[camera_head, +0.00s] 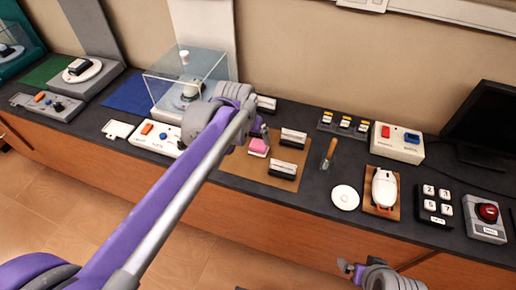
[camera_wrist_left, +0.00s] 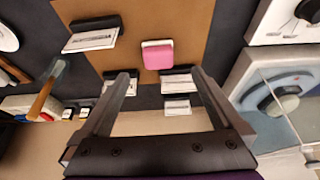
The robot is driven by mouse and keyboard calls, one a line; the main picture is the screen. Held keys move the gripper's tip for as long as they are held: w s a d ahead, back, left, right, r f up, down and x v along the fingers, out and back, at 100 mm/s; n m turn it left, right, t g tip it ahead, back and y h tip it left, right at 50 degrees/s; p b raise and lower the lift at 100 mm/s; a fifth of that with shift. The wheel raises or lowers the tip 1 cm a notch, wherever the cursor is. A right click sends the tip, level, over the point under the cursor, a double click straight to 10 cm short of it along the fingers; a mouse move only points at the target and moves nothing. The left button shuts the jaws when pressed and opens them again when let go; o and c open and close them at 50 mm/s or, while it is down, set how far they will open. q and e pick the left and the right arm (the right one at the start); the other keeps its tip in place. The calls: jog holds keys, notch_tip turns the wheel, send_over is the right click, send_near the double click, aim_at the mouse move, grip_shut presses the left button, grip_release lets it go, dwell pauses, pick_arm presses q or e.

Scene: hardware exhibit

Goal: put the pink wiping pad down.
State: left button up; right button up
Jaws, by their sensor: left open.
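The pink wiping pad (camera_head: 258,147), pink with a white layer, lies on the brown mat (camera_head: 232,171) on the dark counter. It also shows in the left wrist view (camera_wrist_left: 158,56). My left gripper (camera_head: 262,130) is open and empty; its arm crosses the head view and covers part of the mat. In the left wrist view the left gripper's fingers (camera_wrist_left: 161,74) are spread wide, with the pad apart from them, just past the fingertips and between their lines. My right gripper (camera_head: 350,268) is at the bottom of the head view, small and partly cut off, away from the pad.
Black-and-white label blocks (camera_head: 283,169) stand on and around the mat. A wooden-handled tool (camera_head: 329,152) and a white disc (camera_head: 345,198) lie to the right. A clear case (camera_head: 168,78) stands behind left. A white box with red and blue buttons (camera_head: 397,143) stands at the back right.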

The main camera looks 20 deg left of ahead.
aim_at(259, 144)
pick_arm(q)
jog(key=w+f, duration=0.4)
jog(key=f, duration=0.1)
jog(key=shift+f+b, duration=0.1)
jog(key=shift+b, duration=0.3)
jog(key=x, duration=0.5)
jog(key=shift+s+d+f+b, duration=0.15)
jog(key=shift+d+f+b, duration=0.1)
jog(key=shift+b, duration=0.1)
jog(key=shift+r, duration=0.1)
jog(key=c, duration=1.4)
